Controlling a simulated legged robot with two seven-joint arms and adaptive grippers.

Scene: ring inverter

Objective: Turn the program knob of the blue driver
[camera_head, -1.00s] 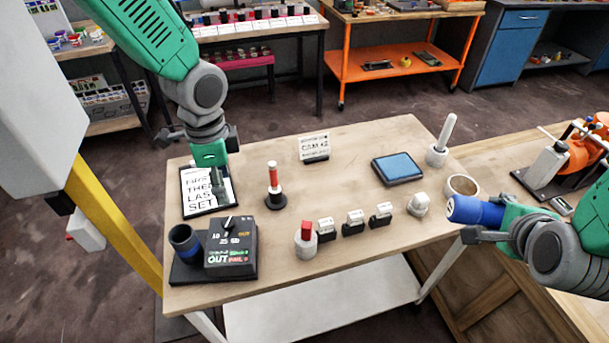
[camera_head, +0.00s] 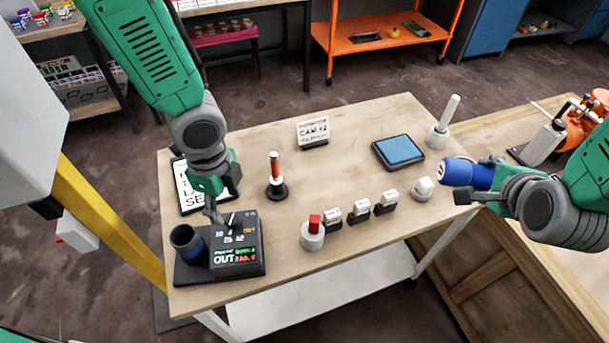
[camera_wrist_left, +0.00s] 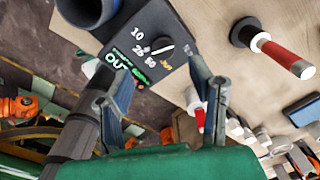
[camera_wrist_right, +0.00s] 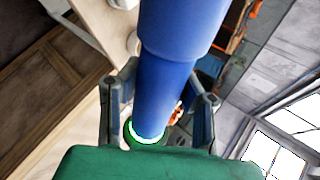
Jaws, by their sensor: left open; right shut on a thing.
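The black control box (camera_head: 258,262) sits at the table's front left, with glowing "OUT" lettering. Its program knob (camera_head: 234,219) is black with a white pointer; the left wrist view shows the knob (camera_wrist_left: 165,51) beside the numbers 10, 25 and 50. My left gripper (camera_head: 226,199) is open and empty above the box's back edge. In the left wrist view its open fingers (camera_wrist_left: 160,88) frame the box's face, apart from the knob. My right gripper (camera_head: 487,182) is shut on the blue driver (camera_head: 462,172), which it holds off the table's right edge; the driver (camera_wrist_right: 178,60) fills the right wrist view.
A dark cup (camera_head: 186,238) stands left of the box. A red-and-white post (camera_head: 275,172) stands right of my left gripper. A red-topped white cylinder (camera_head: 313,236), several small labelled blocks and a blue pad (camera_head: 399,150) are further right. A sign (camera_head: 188,190) lies partly hidden behind my left arm.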

